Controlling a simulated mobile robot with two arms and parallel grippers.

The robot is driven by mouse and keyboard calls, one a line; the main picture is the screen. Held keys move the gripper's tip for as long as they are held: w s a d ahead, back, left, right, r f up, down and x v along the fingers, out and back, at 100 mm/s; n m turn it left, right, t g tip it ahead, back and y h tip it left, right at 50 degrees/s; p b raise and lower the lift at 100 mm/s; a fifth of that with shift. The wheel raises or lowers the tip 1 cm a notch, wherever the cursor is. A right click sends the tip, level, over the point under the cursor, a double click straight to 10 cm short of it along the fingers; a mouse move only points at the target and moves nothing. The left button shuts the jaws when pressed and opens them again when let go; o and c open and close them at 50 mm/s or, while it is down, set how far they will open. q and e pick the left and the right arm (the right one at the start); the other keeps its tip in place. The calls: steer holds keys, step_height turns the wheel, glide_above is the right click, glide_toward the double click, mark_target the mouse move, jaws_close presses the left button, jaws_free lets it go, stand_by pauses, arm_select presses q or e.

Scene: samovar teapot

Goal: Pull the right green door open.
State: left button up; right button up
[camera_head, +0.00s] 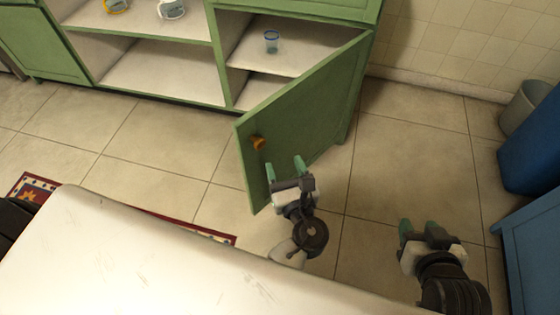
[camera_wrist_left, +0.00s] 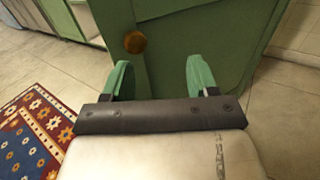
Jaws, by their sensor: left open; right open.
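The right green door (camera_head: 300,115) stands partly open, swung out from the cabinet on its right-side hinge. Its round orange-brown knob (camera_head: 258,143) is near the free edge. My left gripper (camera_head: 285,168) is open in front of the door's outer face, to the right of the knob and a little lower. In the left wrist view the knob (camera_wrist_left: 135,42) shows beyond and between the open fingers (camera_wrist_left: 160,80), closer to the left finger; nothing is between the fingertips. I cannot tell whether a finger touches the door (camera_wrist_left: 200,40). My right gripper (camera_head: 420,229) is open and empty, low at the right.
The open cabinet shelves (camera_head: 160,75) hold a blue glass (camera_head: 271,41) and cups (camera_head: 172,8). A white surface (camera_head: 150,250) fills the front left. A patterned rug (camera_wrist_left: 32,135) lies on the floor. A blue cabinet (camera_head: 535,250) and a bin (camera_head: 522,105) stand at the right.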

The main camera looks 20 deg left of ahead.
arm_select(q)
steer(key=shift+s+d+f, duration=0.1)
steer(key=shift+s+d, duration=0.25)
steer(key=shift+d, duration=0.2)
steer(key=shift+p, duration=0.4)
